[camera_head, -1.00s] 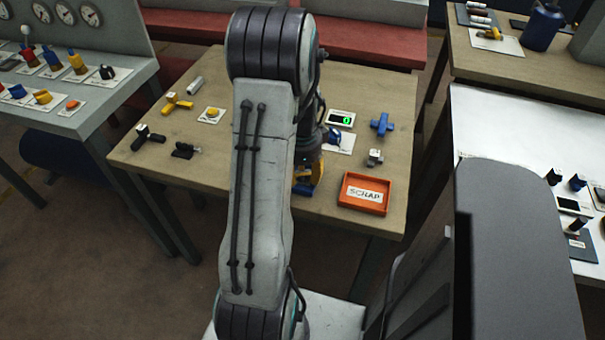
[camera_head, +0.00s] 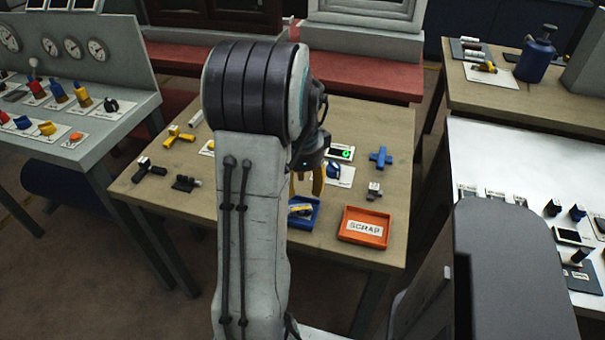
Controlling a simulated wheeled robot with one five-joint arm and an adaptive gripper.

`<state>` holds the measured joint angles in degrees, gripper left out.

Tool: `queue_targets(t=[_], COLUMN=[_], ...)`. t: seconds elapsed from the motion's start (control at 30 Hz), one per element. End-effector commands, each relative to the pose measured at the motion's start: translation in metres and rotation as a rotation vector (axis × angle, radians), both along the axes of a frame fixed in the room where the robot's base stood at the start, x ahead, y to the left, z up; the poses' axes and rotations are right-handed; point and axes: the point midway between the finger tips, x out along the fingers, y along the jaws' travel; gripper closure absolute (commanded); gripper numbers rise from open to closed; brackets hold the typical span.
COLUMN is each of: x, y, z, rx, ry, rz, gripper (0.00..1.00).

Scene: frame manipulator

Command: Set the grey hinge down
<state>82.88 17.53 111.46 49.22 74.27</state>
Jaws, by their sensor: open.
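My gripper (camera_head: 306,190) has two yellow fingers, spread apart, above a blue tray (camera_head: 313,219) near the table's front edge. A small yellow and whitish thing (camera_head: 301,209) lies in the blue tray below the fingers; its shape is too small to make out. Nothing shows between the fingertips. A small grey part (camera_head: 374,190) sits on the table to the right, behind the orange scrap tray; I cannot tell whether this or the thing in the blue tray is the grey hinge. My arm hides part of the table.
The orange scrap tray (camera_head: 364,238) stands right of the blue tray. A blue part (camera_head: 381,157) and a display with green light (camera_head: 341,153) stand farther back. Yellow (camera_head: 179,136) and black (camera_head: 150,171) parts lie at the left. The table's (camera_head: 240,251) front edge is close.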

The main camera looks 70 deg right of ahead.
Motion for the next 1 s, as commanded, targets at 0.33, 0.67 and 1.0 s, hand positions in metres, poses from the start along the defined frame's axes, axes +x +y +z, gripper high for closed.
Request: queue_targets(t=[0.33,0.67,1.0], x=[-0.001,0.008,0.113], y=[0.001,0.006,0.092], z=[0.036,0.044,0.069], rx=[-0.001,-0.004,-0.074], ry=[0.000,0.000,-0.001], rz=[0.000,0.044,0.742], gripper=[0.55,0.55,0.55])
